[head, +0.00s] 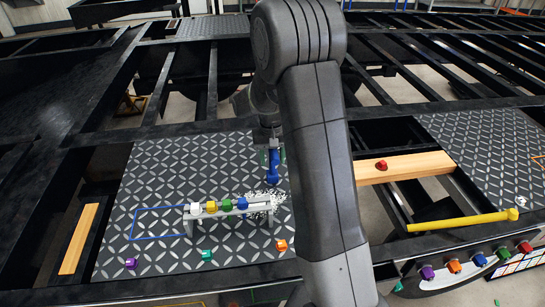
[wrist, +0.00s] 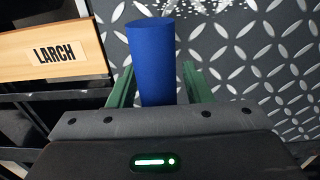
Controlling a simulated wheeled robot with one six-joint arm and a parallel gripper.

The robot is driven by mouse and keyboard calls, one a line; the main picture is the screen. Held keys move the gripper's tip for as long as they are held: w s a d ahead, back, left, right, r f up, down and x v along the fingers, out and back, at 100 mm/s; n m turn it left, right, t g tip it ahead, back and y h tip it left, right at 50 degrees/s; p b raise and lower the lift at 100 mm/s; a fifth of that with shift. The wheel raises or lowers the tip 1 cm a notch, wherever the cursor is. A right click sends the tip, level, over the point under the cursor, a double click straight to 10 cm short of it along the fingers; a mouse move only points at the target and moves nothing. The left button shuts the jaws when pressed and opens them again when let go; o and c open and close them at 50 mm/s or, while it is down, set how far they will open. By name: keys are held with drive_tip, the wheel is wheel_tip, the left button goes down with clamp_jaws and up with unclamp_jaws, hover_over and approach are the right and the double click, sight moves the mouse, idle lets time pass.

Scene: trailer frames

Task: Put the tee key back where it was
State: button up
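My gripper (head: 271,160) is over the right part of the patterned metal plate (head: 160,165), just behind the right end of a small rack. Its green fingers (wrist: 158,75) lie on both sides of a blue cylinder (wrist: 152,50) and appear closed on it. In the head view this blue piece (head: 272,172) hangs below my gripper. I cannot make out a tee shape, so I cannot tell if it is the tee key. A blue rectangle outline (head: 160,208) is on the plate, left of and partly behind the rack.
The grey rack (head: 235,212) carries white, yellow, green and blue knobs. Pale flecks (head: 262,199) lie at its right end. Purple (head: 130,263), green (head: 207,254) and orange (head: 281,245) knobs lie in front. A wooden board (head: 415,166) bears a red knob (head: 381,165). A yellow bar (head: 460,221) lies right.

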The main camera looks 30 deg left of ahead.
wheel_tip(320, 180, up, 12)
drive_tip(key=shift+s+a+r+b, duration=0.1)
drive_tip(key=shift+r+b, duration=0.05)
drive_tip(key=shift+b, duration=0.45)
idle(1.5)
wheel_tip(320, 180, down, 12)
drive_tip(key=shift+p, duration=0.8)
drive_tip(key=shift+w+r, duration=0.2)
drive_tip(key=shift+r, duration=0.05)
drive_tip(key=shift+s+r+b, duration=0.1)
drive_tip(key=shift+r+b, duration=0.35)
drive_tip(key=shift+r, duration=1.1)
drive_tip(key=shift+f, duration=0.15)
